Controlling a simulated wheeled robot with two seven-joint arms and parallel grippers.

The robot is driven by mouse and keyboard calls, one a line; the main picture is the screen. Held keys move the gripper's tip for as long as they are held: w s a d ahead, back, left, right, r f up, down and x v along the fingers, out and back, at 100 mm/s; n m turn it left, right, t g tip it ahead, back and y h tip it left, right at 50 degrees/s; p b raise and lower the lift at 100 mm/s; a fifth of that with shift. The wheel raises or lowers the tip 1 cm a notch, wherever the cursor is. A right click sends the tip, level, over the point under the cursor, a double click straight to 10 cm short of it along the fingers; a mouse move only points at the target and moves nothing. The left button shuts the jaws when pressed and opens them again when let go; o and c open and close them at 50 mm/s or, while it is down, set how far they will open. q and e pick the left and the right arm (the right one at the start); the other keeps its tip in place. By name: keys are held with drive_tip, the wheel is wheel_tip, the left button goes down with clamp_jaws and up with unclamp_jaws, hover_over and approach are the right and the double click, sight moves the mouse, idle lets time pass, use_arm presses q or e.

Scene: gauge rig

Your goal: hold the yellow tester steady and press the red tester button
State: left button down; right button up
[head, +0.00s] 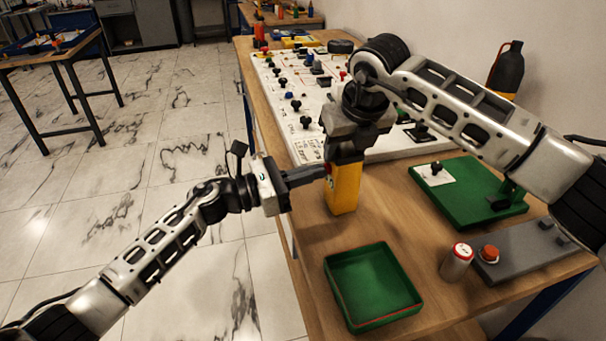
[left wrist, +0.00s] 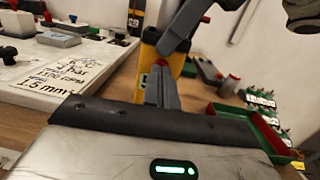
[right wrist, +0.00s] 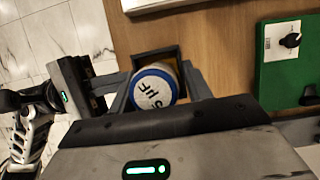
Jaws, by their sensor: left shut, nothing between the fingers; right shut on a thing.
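The yellow tester (head: 344,188) stands upright on the wooden bench, near its left edge. My right gripper (head: 345,150) is shut on the tester's upper part from above. In the right wrist view a white round face with a blue rim (right wrist: 153,88) shows between the fingers, inside a dark square frame. My left gripper (head: 322,172) is shut and empty, its fingertips pointing at the tester's side. In the left wrist view the red button (left wrist: 163,62) shows just past the left fingertips (left wrist: 160,75). I cannot tell whether they touch it.
A green tray (head: 372,283) lies in front of the tester. To the right are a red-topped can (head: 457,262), a grey box with an orange-red button (head: 520,250) and a green board (head: 470,205). A white panel (head: 300,125) with several knobs lies behind.

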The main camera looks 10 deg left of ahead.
use_arm(q)
drive_tip(key=shift+s+d+r, duration=0.1)
use_arm(e)
drive_tip(key=shift+s+a, duration=0.4)
drive_tip(key=shift+a, duration=0.3)
drive_tip(key=shift+w+d, duration=0.15)
drive_tip(key=shift+d, duration=0.15)
use_arm(q)
drive_tip(key=v, duration=1.2)
use_arm(e)
drive_tip(key=o, duration=1.2)
drive_tip(key=shift+r, duration=0.1)
